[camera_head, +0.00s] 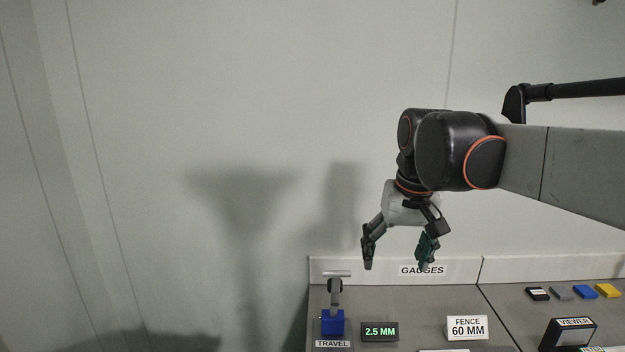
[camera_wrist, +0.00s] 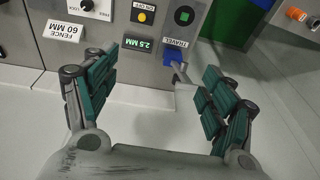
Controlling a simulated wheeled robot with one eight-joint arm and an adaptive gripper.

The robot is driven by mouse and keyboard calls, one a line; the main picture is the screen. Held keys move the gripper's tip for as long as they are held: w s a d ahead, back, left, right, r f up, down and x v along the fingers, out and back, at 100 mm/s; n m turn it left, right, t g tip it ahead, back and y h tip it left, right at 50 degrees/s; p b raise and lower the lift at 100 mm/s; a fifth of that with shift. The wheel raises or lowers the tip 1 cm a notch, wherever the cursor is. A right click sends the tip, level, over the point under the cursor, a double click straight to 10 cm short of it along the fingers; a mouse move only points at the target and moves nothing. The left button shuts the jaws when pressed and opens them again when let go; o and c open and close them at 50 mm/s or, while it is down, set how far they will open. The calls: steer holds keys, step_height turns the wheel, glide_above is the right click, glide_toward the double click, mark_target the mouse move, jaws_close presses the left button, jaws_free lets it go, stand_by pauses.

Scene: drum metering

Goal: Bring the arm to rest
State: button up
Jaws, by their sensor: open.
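My gripper (camera_head: 398,258) hangs pointing down in front of the back wall, just above the GAUGES strip. Its two fingers are spread wide with nothing between them. The wrist view also shows my open gripper (camera_wrist: 150,105), with its green-padded fingers apart on either side. My arm reaches in from the right in the head view.
Below my gripper is a grey bench (camera_head: 400,305). On it are a blue travel gauge (camera_head: 333,324), a 2.5 MM display (camera_head: 380,331), a FENCE 60 MM card (camera_head: 467,327), a viewer (camera_head: 568,333) and several small coloured blocks (camera_head: 583,291). The wall area left of the bench is clear.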

steer(key=s+d+f+t+b, duration=0.4)
steer(key=s+f+t, duration=0.1)
steer(key=s+f, duration=1)
steer(key=shift+s+d+f+h, duration=0.2)
steer(key=shift+s+h, duration=0.1)
steer(key=shift+s, duration=0.85)
stand_by(1.3)
